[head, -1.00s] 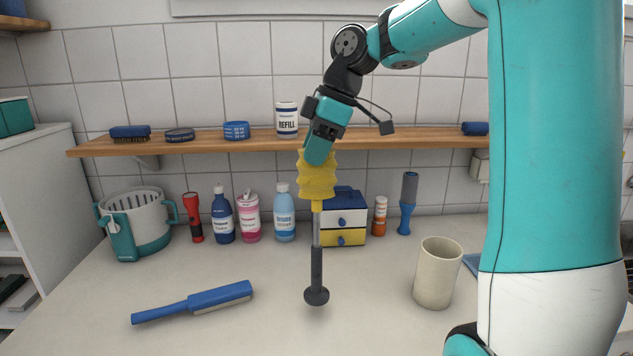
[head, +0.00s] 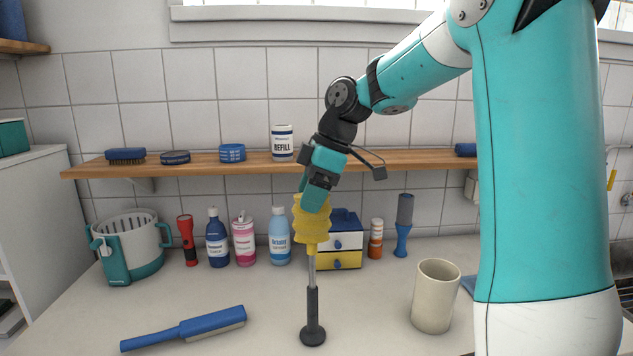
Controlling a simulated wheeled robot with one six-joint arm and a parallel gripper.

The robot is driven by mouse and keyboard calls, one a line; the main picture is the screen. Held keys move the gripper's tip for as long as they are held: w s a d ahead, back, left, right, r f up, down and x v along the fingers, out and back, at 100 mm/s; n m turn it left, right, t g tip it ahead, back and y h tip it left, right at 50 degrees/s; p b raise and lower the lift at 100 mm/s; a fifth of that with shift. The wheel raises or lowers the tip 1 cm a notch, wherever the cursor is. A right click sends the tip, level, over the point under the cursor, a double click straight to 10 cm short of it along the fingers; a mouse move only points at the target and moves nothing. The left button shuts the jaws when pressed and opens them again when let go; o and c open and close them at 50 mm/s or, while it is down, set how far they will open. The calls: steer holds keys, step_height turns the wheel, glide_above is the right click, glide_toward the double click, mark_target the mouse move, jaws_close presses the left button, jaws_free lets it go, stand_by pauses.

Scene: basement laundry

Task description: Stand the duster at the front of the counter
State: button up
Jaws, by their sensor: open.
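The duster (head: 312,232) has a ribbed yellow head, a thin grey shaft and a dark handle ending in a round foot. It is upright, foot down, near the front of the pale counter (head: 250,290). The foot appears to rest on the counter. My gripper (head: 314,196) is at the top of the yellow head, coming from above. Its jaws are open, with the head's top partly hidden behind a teal finger. I cannot tell whether a finger still touches the head.
A blue lint brush (head: 185,328) lies left of the duster. A beige cup (head: 435,295) stands to its right. Bottles, a red flashlight (head: 188,240), a bucket (head: 130,247) and a small drawer box (head: 343,240) line the back under a wooden shelf (head: 400,160).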

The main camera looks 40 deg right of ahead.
steer(key=p+v, duration=0.3)
steer(key=v, duration=0.9)
steer(key=s+a+f+m+g+y, duration=0.1)
steer(key=s+a+f, duration=0.25)
steer(key=a, duration=0.65)
steer(key=s+a+f+m, duration=0.1)
steer(key=s+a+f, duration=0.25)
steer(key=a, duration=0.65)
steer(key=s+a+f+m, duration=0.1)
steer(key=s+a+f, duration=0.1)
steer(key=s, duration=0.4)
steer(key=s+a+f+m+g, duration=0.1)
steer(key=s+a+f, duration=0.2)
steer(key=s+f, duration=0.2)
steer(key=shift+s, duration=0.65)
steer(key=shift+a, duration=0.1)
